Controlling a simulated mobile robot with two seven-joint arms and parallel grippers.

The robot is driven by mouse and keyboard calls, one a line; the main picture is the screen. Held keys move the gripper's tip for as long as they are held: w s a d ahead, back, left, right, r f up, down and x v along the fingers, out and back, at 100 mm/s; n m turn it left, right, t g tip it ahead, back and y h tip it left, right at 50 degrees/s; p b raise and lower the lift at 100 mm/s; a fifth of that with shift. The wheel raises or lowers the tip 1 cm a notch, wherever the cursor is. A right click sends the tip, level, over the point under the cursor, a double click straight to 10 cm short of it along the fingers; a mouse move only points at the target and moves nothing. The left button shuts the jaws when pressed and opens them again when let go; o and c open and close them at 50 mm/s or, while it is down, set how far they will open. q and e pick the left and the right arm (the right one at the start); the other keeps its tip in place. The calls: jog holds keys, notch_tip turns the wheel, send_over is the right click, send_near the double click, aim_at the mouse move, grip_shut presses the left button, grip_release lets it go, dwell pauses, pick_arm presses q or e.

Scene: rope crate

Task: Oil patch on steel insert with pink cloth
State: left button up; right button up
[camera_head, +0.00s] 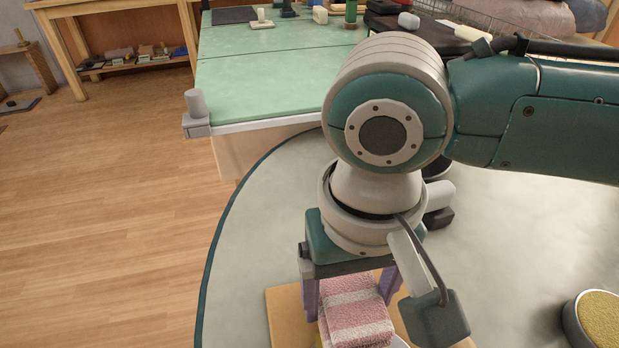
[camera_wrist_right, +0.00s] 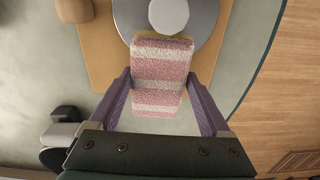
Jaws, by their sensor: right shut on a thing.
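The pink cloth (camera_head: 356,318), a thick pad with pale stripes, is between the purple fingers of my right gripper (camera_head: 352,305), which is shut on it. It also shows in the right wrist view (camera_wrist_right: 160,66), with a finger on each side. A round grey steel insert (camera_wrist_right: 207,17) lies on a tan board (camera_head: 283,312) under and beyond the cloth. The cloth overlaps the insert in the wrist view; I cannot tell whether they touch. No oil patch can be made out; part of the insert is hidden by the cloth. My left gripper is not in view.
The board rests on a pale rounded table (camera_head: 250,240). A round tin with a yellow top (camera_head: 601,318) stands at the right. A green-topped bench (camera_head: 265,80) with several small items is behind. The table's left part is clear.

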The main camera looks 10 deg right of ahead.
jog(key=shift+f, duration=0.55)
jog(key=shift+r, duration=0.1)
jog(key=shift+d+r+p, duration=0.15)
jog(key=shift+d+p, duration=0.25)
jog(key=shift+p, duration=0.1)
jog(key=shift+d, duration=0.2)
jog(key=shift+a, duration=0.15)
